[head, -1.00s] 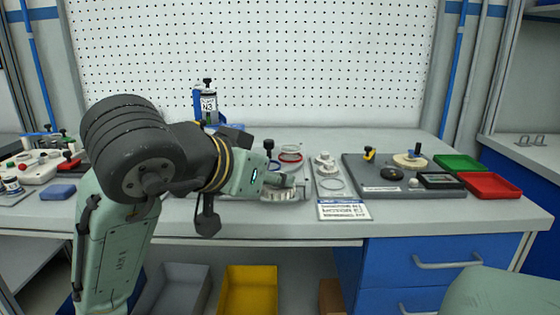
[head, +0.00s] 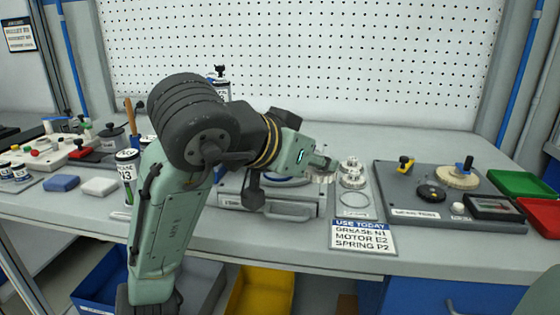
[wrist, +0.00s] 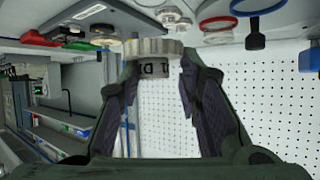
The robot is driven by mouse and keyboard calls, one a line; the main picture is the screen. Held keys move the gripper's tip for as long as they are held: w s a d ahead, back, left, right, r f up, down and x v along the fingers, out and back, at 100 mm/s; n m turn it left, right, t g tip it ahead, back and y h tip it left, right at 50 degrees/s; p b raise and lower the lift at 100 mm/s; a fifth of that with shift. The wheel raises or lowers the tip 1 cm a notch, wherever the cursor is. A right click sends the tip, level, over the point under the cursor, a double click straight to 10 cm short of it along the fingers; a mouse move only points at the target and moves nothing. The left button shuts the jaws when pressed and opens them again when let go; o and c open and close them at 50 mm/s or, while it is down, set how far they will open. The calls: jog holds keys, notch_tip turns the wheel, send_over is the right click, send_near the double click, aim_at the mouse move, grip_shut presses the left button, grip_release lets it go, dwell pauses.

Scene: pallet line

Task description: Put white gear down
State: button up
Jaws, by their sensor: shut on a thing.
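My gripper (head: 318,163) is shut on the white gear (head: 325,178), which is partly hidden by the fingers in the head view. In the wrist view, the gear (wrist: 153,47) shows as a pale toothed disc at the tips of my fingers (wrist: 160,75). It is held above the bench, near the right end of a grey box-like fixture (head: 270,205) and just left of a light parts mat (head: 345,212). Whether the gear touches anything below cannot be told.
The mat carries stacked white parts (head: 352,172) and a clear ring (head: 354,200). A printed sign (head: 362,236) lies in front. To the right is a dark board (head: 400,181) with a cream gear (head: 457,177), then green (head: 518,184) and red (head: 540,215) trays. Bare bench lies along the front edge.

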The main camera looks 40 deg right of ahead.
jog(key=p, duration=0.2)
send_over(273, 175)
jog(key=shift+s+a+f, duration=0.15)
jog(key=shift+s+f, duration=0.25)
jog(key=shift+f, duration=0.15)
jog(key=f, duration=0.1)
jog(key=w+f, duration=0.1)
jog(key=f, duration=0.1)
jog(key=shift+f, duration=0.1)
jog(key=shift+s+f, duration=0.1)
jog(key=shift+f, duration=0.15)
jog(key=shift+f, duration=0.15)
jog(key=shift+f, duration=0.45)
jog(key=o, duration=0.8)
